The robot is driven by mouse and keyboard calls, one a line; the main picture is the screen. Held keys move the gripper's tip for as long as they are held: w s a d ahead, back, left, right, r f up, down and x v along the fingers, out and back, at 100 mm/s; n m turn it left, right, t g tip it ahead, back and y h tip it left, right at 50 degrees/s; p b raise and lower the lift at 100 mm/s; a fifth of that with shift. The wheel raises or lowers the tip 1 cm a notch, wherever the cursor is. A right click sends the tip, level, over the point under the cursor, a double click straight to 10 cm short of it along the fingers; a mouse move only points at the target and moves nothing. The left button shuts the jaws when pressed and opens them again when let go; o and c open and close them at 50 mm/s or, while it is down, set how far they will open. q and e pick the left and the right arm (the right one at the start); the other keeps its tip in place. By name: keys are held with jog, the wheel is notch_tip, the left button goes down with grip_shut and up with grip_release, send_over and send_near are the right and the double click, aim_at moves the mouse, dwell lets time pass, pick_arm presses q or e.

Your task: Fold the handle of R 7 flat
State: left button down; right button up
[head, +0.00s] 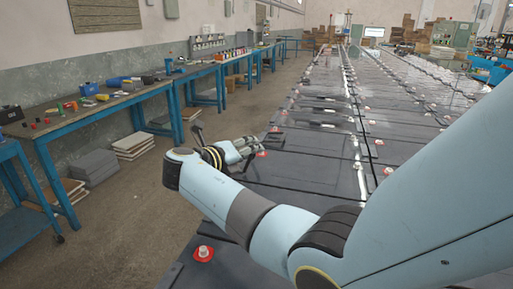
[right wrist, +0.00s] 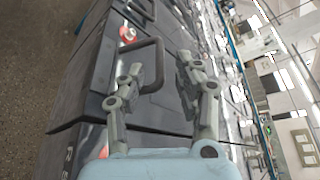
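My right gripper (head: 243,150) is low over the left edge of the battery row in the head view. In the right wrist view its two fingers (right wrist: 158,66) stand apart. A dark U-shaped handle (right wrist: 158,50) stands raised from a black battery (right wrist: 100,75) there. The handle shows between the fingers, partly behind the left one; I cannot tell whether they touch. White lettering starting with R (right wrist: 68,153) is on the battery's side, but the number is not readable. In the head view the handle cannot be made out beside the gripper. My left gripper is not in view.
Blue workbenches (head: 85,112) with tools line the left wall. Boxes and stacked boards (head: 132,146) lie below them. The brown floor (head: 120,220) between is clear.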

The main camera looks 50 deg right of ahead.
jog(key=shift+x, duration=1.85)
grip_shut()
